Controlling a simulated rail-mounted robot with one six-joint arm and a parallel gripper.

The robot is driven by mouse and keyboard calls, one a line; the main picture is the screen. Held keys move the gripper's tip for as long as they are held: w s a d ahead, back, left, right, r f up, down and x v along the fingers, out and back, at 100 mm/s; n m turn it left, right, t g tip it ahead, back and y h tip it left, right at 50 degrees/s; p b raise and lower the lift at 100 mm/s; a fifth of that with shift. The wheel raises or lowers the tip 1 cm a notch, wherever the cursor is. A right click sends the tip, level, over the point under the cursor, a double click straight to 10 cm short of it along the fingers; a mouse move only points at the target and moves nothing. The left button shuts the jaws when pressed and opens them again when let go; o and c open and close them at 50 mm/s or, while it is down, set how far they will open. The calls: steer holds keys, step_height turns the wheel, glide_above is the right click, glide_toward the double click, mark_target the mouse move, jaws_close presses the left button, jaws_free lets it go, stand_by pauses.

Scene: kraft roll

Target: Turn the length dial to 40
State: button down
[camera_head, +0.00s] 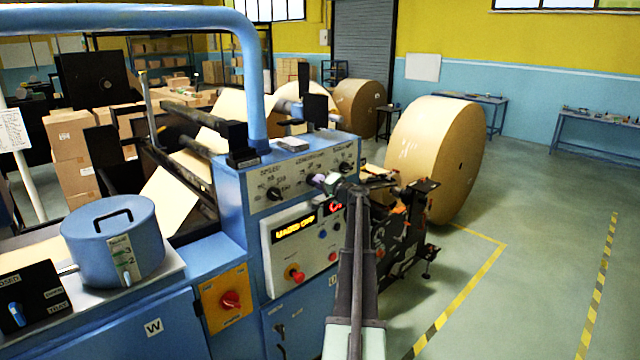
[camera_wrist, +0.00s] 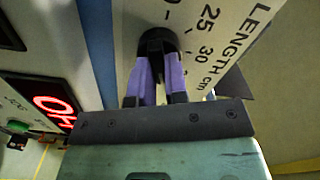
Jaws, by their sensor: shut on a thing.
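The length dial is a black knob (camera_wrist: 154,42) on a pale panel, in the upper middle of the wrist view. Printed beside it are LENGTH, 25, 30 and cm; the other marks are cut off or covered, and I cannot read the dial's setting. My gripper (camera_wrist: 157,66) has purple finger pads on both sides of the knob and is shut on it. In the head view my gripper (camera_head: 321,181) reaches the upper control panel (camera_head: 300,178) of the blue machine, and its fingers and arm cover the length dial there.
Another black dial (camera_head: 274,193) sits left of my gripper, and a black knob (camera_head: 345,167) sits to the right. Below are a lit display (camera_head: 294,229) and a red button (camera_head: 295,274). A blue tube frame (camera_head: 262,80) arches over the machine. Large paper rolls (camera_head: 435,150) stand behind.

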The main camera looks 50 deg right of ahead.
steer(key=shift+f+m, duration=0.15)
steer(key=shift+m, duration=2.15)
steer(key=c, duration=1.1)
jaws_free()
steer(key=shift+c, duration=0.2)
steer(key=s+a, duration=0.1)
steer(key=s, duration=0.9)
steer(key=shift+s+a, duration=0.35)
steer(key=shift+a, duration=0.05)
